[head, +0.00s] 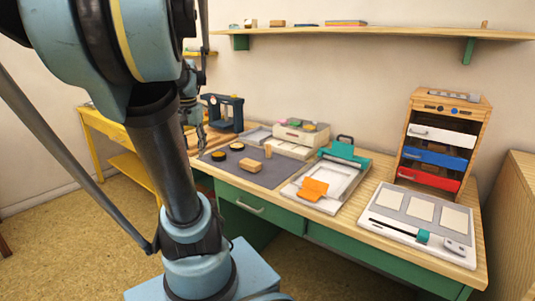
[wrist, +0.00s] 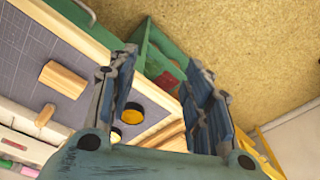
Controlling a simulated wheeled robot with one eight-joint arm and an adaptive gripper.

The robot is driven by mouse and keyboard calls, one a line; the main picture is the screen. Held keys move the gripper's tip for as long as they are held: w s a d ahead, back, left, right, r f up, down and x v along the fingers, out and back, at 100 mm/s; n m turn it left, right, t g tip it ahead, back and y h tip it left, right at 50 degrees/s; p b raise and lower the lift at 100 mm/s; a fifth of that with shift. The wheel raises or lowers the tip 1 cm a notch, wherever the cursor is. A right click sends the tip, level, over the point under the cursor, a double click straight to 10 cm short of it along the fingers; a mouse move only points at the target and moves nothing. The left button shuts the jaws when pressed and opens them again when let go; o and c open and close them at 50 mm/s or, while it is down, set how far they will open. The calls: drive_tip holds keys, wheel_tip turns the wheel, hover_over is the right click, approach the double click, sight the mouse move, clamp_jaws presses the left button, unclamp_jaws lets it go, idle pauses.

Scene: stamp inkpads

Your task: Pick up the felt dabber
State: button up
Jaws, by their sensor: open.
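On the grey mat (head: 225,170), a small upright wooden piece (head: 268,152) stands behind a wooden block (head: 251,166); it looks like the felt dabber, though its felt end cannot be made out. In the wrist view the small piece (wrist: 45,115) lies left of the fingers, beside the block (wrist: 64,79). My gripper (head: 201,143) is open and empty above the left end of the bench, apart from the dabber. Its fingers (wrist: 162,68) frame the bench edge and floor.
A tray of coloured pieces (head: 300,135) stands behind the mat. A teal-handled press frame (head: 335,180) with an orange piece (head: 313,189) is to the right. A drawer cabinet (head: 437,140) and white board (head: 420,220) stand farther right. A dark stand (head: 223,112) is behind.

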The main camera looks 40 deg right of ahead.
drive_tip(key=w+d+r+m, duration=0.2)
drive_tip(key=d+r+m, duration=0.1)
drive_tip(key=d, duration=0.6)
drive_tip(key=w+d+r+m, duration=0.3)
drive_tip(key=d+m, duration=0.1)
drive_tip(key=d, duration=0.4)
drive_tip(key=m+g, duration=0.1)
drive_tip(key=m, duration=0.4)
hover_over(269, 148)
drive_tip(key=w, duration=0.2)
drive_tip(key=shift+y, duration=0.3)
drive_tip(key=f, duration=1.1)
drive_tip(key=shift+s+d, duration=0.15)
drive_tip(key=shift+d, duration=0.1)
drive_tip(key=shift+s+d+f, duration=0.1)
drive_tip(key=shift+s+f, duration=0.05)
drive_tip(key=shift+f, duration=1.2)
drive_tip(key=shift+s+d+f, duration=0.1)
drive_tip(key=shift+f, duration=1.2)
drive_tip(key=shift+c, duration=0.6)
drive_tip(key=c, duration=0.9)
